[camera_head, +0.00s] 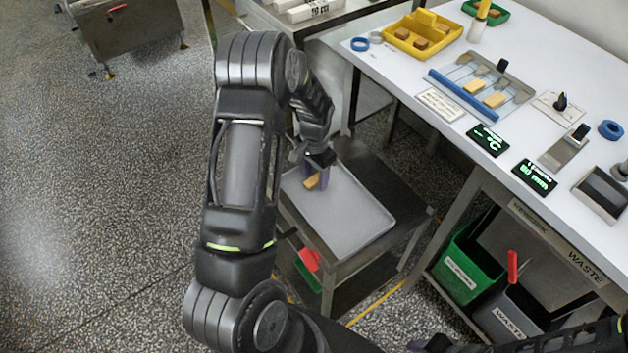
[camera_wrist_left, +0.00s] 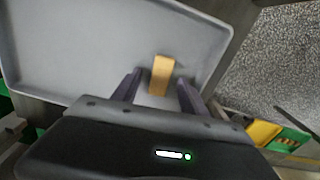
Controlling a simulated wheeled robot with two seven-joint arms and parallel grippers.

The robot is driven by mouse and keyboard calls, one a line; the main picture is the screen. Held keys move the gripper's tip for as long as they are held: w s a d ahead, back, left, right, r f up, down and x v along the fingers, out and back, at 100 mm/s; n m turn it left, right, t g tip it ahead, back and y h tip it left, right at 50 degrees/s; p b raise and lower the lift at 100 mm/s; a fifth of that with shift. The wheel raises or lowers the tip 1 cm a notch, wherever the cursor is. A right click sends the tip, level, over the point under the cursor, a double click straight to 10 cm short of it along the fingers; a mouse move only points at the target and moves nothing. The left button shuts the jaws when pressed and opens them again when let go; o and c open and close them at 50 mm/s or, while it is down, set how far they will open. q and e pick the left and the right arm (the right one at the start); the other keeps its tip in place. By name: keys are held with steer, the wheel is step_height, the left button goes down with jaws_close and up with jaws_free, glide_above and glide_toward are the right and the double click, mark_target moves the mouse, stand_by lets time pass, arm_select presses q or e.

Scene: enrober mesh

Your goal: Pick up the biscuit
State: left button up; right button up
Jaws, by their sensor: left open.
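A tan rectangular biscuit (camera_head: 312,182) lies on a grey tray (camera_head: 347,226), near the tray's far left corner. My left gripper (camera_head: 318,175) points down over it and partly hides it. In the left wrist view the biscuit (camera_wrist_left: 162,75) shows between and just beyond the two open fingers (camera_wrist_left: 157,90), with gaps on both sides. The tray (camera_wrist_left: 75,50) fills much of that view. The left gripper is open and empty. Part of my right gripper (camera_head: 432,344) shows at the bottom edge; its jaw state cannot be made out.
The tray sits on a low metal stand. To the right is a white worktable (camera_head: 590,75) with a yellow bin (camera_head: 423,35), a mesh rack (camera_head: 480,82) holding pale biscuits, and small displays. A green bin (camera_head: 465,262) and a grey waste bin (camera_head: 517,318) stand below it.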

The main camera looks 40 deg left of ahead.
stand_by(0.3)
arm_select(q)
steer(key=c, duration=1.1)
